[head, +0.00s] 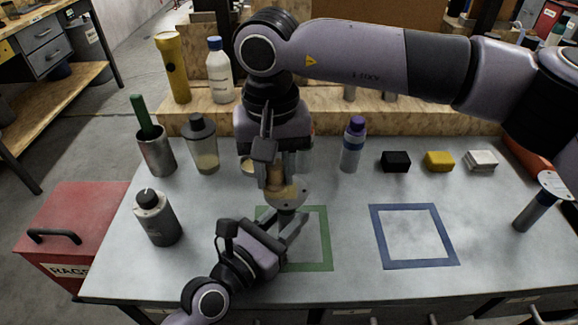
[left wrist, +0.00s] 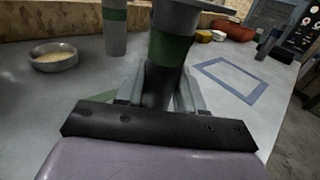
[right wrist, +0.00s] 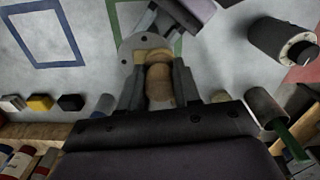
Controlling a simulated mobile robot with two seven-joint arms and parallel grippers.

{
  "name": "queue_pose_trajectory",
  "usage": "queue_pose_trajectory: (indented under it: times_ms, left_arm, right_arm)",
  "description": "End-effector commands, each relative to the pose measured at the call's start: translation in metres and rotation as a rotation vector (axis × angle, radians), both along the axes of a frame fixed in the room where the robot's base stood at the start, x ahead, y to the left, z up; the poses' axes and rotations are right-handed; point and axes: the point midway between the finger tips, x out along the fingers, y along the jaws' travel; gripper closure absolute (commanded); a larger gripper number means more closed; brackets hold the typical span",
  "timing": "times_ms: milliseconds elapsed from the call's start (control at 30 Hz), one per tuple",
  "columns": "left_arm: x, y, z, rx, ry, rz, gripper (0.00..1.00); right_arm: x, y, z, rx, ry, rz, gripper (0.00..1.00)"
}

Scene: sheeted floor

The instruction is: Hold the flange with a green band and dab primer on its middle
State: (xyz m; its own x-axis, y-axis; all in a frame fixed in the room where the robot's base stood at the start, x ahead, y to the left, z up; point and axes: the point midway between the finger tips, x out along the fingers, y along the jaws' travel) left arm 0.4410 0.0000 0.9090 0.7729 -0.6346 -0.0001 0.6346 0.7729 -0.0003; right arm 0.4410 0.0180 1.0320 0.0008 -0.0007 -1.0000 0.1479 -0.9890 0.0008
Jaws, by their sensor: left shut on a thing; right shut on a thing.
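My left gripper (head: 288,232) is shut on the stem of the flange (head: 288,198). In the left wrist view the stem's green band (left wrist: 170,48) shows above my fingers, with the disc at the top edge. The flange is roughly upright, disc up. My right gripper (head: 275,168) points down over the disc, shut on a brown wooden-looking tool (right wrist: 158,82). The tool's low end is at the disc's middle and hides it; I cannot tell whether it touches. A shallow dish with cream contents (left wrist: 53,57) stands on the table behind, mostly hidden in the head view.
A green square outline (head: 322,266) lies under the flange, a blue one (head: 415,262) to the right. Another flange (head: 538,205) is at the right edge. Bottles, a cup (head: 155,155) and black, yellow and white blocks (head: 481,161) stand around. The front right is clear.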

Motion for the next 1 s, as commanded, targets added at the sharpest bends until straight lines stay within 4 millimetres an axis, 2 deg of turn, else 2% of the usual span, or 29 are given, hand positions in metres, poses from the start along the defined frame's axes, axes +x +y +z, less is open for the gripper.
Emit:
queue_pose_trajectory:
  times_ms: [67,167,700,1000]
  left_arm:
    - [0.0,0.0,0.0,0.001,0.0,-0.001,1.0]
    - [0.0,0.0,0.0,0.001,0.0,-0.001,1.0]
    - [0.0,0.0,0.0,0.001,0.0,0.0,1.0]
    - [0.0,0.0,0.0,0.001,0.0,0.0,1.0]
  right_arm:
    - [0.0,0.003,0.002,0.001,0.0,0.0,0.96]
    - [0.0,0.003,0.026,0.004,-0.005,0.001,0.96]
    - [0.0,0.002,0.072,0.001,-0.003,0.001,0.96]
    - [-0.001,0.002,0.082,0.002,0.0,0.002,0.96]
